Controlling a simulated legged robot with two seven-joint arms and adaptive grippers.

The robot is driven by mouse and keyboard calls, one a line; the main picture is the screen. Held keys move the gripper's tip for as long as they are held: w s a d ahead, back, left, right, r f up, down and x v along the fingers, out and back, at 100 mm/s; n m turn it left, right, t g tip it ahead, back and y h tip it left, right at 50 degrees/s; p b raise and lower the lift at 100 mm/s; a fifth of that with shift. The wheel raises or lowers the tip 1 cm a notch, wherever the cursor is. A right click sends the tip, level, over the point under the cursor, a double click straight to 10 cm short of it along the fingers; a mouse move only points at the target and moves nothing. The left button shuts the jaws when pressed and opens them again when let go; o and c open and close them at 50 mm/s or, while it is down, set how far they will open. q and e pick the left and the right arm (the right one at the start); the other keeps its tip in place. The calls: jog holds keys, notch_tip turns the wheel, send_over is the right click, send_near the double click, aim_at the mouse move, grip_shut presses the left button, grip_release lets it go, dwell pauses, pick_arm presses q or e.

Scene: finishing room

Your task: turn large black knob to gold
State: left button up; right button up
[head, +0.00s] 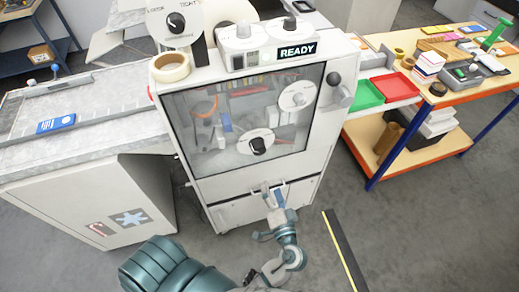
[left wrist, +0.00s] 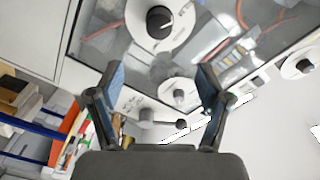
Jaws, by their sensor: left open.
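A black knob (head: 258,146) sits on a white dial low on the machine's window; it shows large in the left wrist view (left wrist: 160,20). A second black knob (head: 177,22) is on a white dial at the upper left. A smaller black knob (head: 290,22) is on top. The dial lettering is too small to read, so I cannot make out a gold mark. My left gripper (head: 271,194) is in front of the machine, below the window, apart from the knobs. Its fingers (left wrist: 152,92) are open and empty in the left wrist view. My right gripper is out of view.
The machine (head: 215,72) carries a READY display (head: 297,50), a tape roll (head: 171,67), a white knob (head: 298,97) and a black-ended lever (head: 335,79). A workbench with red (head: 395,86) and green trays stands right. A black-yellow floor strip (head: 342,250) lies in front.

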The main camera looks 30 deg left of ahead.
pick_arm(q)
send_near(260, 152)
jog(key=p+x, duration=0.2)
jog(key=x, duration=0.8)
jog(key=shift+w, duration=0.1)
jog(key=shift+w+a, duration=0.2)
jog(key=shift+a, duration=0.05)
jog(key=shift+w+a, duration=0.15)
jog(key=shift+a, duration=0.2)
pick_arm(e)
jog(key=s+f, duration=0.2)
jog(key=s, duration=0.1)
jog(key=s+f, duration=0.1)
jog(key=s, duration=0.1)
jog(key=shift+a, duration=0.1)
pick_arm(q)
jog(key=shift+d, duration=0.1)
jog(key=c, duration=1.2)
jog(key=shift+o, duration=0.2)
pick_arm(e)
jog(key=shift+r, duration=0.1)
